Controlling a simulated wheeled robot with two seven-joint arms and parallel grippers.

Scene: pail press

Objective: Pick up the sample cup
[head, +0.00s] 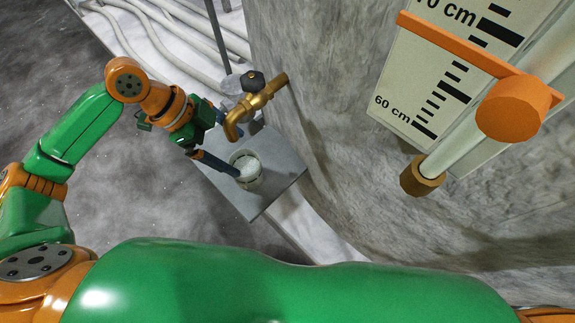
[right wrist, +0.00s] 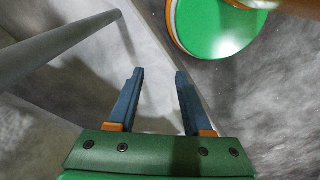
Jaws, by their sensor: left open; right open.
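The sample cup (head: 245,178) is a small pale round cup with whitish contents. It stands upright on a grey square plate (head: 258,204) below the brass tap. My left gripper (head: 239,152) is open at the cup, its dark blue fingers reaching in from the left. One finger crosses in front of the cup's near left side; the other is partly hidden behind the tap. I cannot tell whether either finger touches the cup. My right gripper (right wrist: 160,73) is open and empty in the right wrist view, and no cup shows there.
The brass tap (head: 255,103) with a dark knob sticks out from the curved grey wall (head: 310,100), close above the left gripper. A level gauge (head: 440,85) with an orange pointer stands at the right. Pale pipes (head: 160,35) run behind.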

